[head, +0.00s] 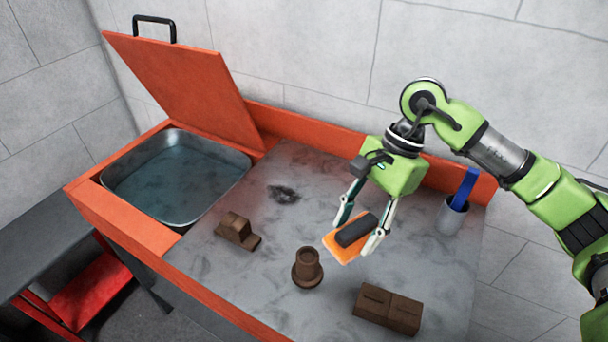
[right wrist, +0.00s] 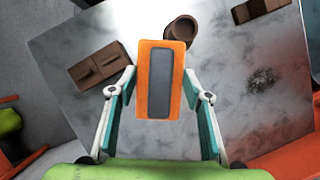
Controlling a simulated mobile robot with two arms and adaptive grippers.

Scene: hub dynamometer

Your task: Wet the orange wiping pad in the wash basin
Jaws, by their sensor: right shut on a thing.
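The orange wiping pad (head: 342,248) has a dark grey block on its back. My right gripper (head: 358,233) is shut on the pad and holds it above the grey worktop, right of the middle. In the right wrist view the pad (right wrist: 148,75) sits between the two fingers of the gripper (right wrist: 158,98). The wash basin (head: 180,180) is a metal tub with bluish water, set in the left end of the orange bench. Its orange lid (head: 185,85) stands open behind it. My left gripper is not in view.
On the worktop (head: 215,285) stand a brown stepped block (head: 238,232), a brown flanged cylinder (head: 308,268) and a brown rectangular block (head: 388,309). A grey cup (head: 451,215) with a blue tool stands at the back right. A dark smudge (head: 284,194) lies near the basin.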

